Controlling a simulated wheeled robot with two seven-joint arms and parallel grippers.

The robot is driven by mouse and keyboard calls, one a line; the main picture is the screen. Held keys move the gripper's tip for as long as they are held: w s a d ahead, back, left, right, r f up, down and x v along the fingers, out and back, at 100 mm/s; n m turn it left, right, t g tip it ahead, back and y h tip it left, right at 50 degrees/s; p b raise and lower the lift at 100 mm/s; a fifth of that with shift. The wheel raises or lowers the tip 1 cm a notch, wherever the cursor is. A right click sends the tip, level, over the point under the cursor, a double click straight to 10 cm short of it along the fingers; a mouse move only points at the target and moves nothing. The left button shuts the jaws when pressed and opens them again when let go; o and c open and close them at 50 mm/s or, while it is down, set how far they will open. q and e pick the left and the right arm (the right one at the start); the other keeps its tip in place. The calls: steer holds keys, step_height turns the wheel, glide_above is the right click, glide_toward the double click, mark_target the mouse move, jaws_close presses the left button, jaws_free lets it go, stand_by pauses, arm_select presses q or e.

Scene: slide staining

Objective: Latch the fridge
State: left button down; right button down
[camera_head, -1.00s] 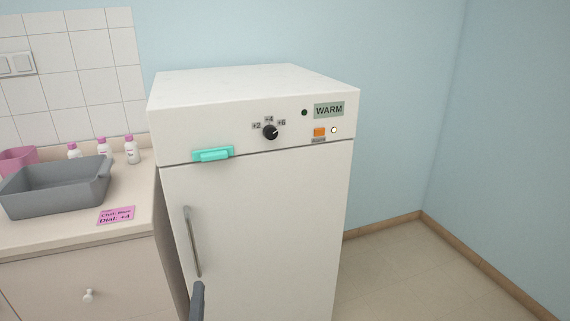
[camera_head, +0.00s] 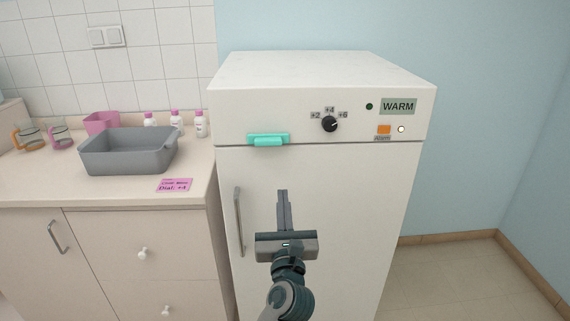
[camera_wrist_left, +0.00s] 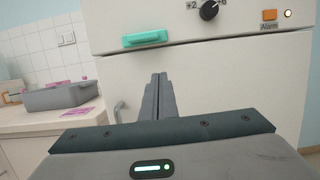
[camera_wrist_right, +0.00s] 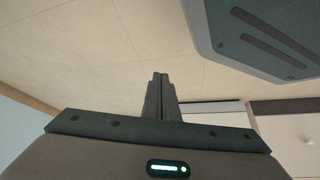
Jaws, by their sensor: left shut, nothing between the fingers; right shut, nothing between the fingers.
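The white fridge (camera_head: 330,220) stands with its door shut against the body, as far as the head view shows. A turquoise latch (camera_head: 268,140) sits at the seam on the upper left of the door; it also shows in the left wrist view (camera_wrist_left: 145,39). A vertical metal handle (camera_head: 238,221) is on the door's left side. My left gripper (camera_head: 283,194) is shut and empty, in front of the door, below and slightly right of the latch. My right gripper (camera_wrist_right: 160,76) is shut and empty, over the floor; it is outside the head view.
The fridge panel has a black dial (camera_head: 330,124), an orange alarm button (camera_head: 384,129) and a "WARM" display (camera_head: 398,106). Left is a counter with a grey basin (camera_head: 128,152), a pink note (camera_head: 174,185), white bottles (camera_head: 200,124) and mugs (camera_head: 61,136). Floor right of the fridge is clear.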

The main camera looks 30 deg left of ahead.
mark_target(268, 141)
arm_select(q)
steer(key=shift+w, duration=0.1)
